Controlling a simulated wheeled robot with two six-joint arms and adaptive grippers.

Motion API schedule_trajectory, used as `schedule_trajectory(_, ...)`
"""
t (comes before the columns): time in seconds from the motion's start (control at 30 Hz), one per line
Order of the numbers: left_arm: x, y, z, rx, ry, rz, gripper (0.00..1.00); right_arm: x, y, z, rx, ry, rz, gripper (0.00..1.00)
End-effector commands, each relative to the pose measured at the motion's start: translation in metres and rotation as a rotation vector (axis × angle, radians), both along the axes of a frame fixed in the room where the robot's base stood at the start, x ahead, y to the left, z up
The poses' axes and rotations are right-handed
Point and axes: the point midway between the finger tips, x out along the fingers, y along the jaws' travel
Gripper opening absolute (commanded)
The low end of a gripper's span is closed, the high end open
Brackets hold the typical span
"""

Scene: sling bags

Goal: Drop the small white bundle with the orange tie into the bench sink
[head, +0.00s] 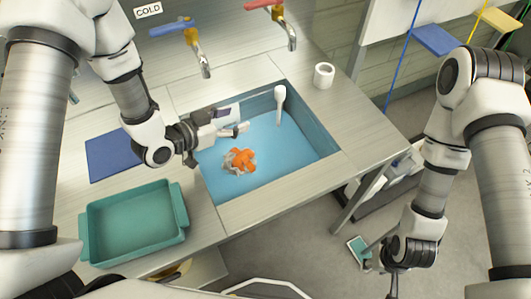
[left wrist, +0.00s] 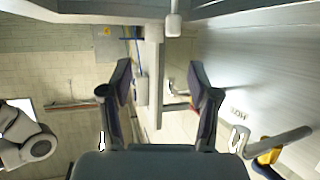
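A small crumpled bundle (head: 240,161), whitish grey with bright orange on it, lies on the blue floor of the bench sink (head: 275,160). My left gripper (head: 236,120) is over the sink's back left part, above and apart from the bundle in the head view. In the left wrist view its two fingers (left wrist: 161,85) are spread with nothing between them. My right gripper (head: 392,284) hangs low at the bottom right, off the bench; its fingers are too small and dark to read.
A teal tray (head: 135,222) and a blue mat (head: 112,155) lie left of the sink. A white spoon-shaped thing (head: 280,98) stands at the sink's back edge. A white roll (head: 323,75) sits behind right. Blue-handled (head: 173,27) and red-handled (head: 264,4) taps are behind.

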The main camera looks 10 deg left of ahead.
Motion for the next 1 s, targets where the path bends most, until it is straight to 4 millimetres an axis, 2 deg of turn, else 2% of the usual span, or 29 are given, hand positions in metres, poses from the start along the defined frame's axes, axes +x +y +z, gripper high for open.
schedule_trajectory(0.27, -0.004, 0.004, 0.002, -0.001, 0.001, 0.003, 0.61, 0.000, 0.000, 0.000, 0.000, 0.000, 0.000, 0.40)
schedule_trajectory(0.53, -0.038, 0.032, 0.020, -0.007, 0.002, 0.006, 0.61, 0.000, 0.000, 0.000, 0.000, 0.000, 0.000, 0.40)
schedule_trajectory(0.7, -0.051, 0.043, 0.027, -0.003, 0.000, 0.004, 0.61, 0.000, 0.000, 0.000, 0.000, 0.000, 0.000, 0.40)
schedule_trajectory(1.0, -0.054, 0.045, 0.028, -0.002, 0.000, -0.001, 0.61, 0.000, 0.000, 0.000, 0.000, 0.000, 0.000, 0.40)
